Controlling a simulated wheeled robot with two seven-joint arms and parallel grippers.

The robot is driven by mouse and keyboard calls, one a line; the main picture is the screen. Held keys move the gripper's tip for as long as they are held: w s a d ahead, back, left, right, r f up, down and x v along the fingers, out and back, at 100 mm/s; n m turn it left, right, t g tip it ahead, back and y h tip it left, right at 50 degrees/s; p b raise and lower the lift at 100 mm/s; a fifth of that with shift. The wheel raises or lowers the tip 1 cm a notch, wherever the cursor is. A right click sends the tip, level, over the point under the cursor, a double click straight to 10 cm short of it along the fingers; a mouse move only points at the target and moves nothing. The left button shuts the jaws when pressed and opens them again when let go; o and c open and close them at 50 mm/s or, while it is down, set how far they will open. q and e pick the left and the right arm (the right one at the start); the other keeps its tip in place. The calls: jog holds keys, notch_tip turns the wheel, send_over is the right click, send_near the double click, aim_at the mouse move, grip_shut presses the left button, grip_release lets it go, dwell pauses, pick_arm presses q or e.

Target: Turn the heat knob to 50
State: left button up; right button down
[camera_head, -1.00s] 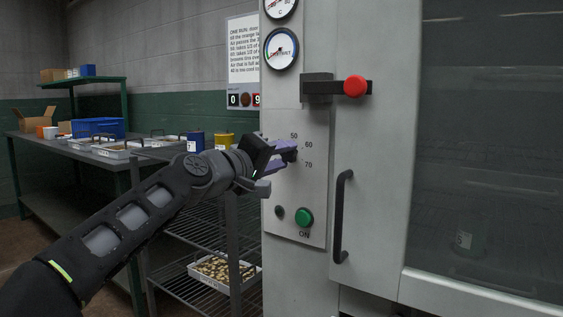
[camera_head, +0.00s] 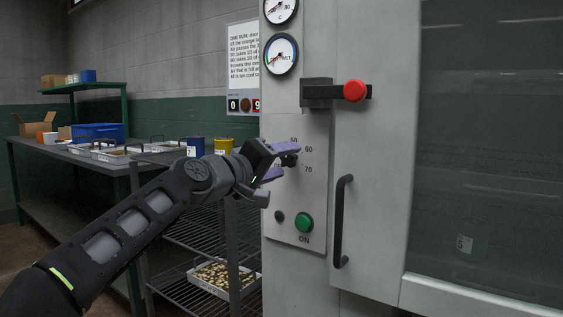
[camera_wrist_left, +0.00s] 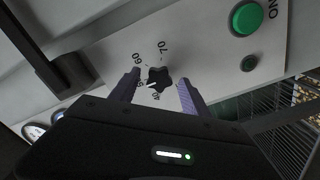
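The black heat knob (camera_head: 289,160) sits on the grey control panel; it also shows in the left wrist view (camera_wrist_left: 158,78). Numbers 40, 50, 60 and 70 are printed around it. A white mark on the knob points down-left in the wrist view, close to the 50. My left gripper (camera_head: 279,161) is open at the panel. In the wrist view its purple fingers (camera_wrist_left: 159,89) stand on either side of the knob, with a gap on both sides. In the head view the fingers partly cover the numbers. My right gripper is not in view.
Below the knob is a green ON button (camera_head: 304,222). Above it are a red-ended latch (camera_head: 354,89) and a round gauge (camera_head: 281,54). A black door handle (camera_head: 342,218) stands out at the right. A wire rack (camera_head: 205,232) is left of the machine.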

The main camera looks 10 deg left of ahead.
pick_arm(q)
jog(key=b+v, duration=0.1)
jog(key=v, duration=0.7)
jog(key=shift+b, duration=0.3)
jog(key=shift+w+r, duration=0.1)
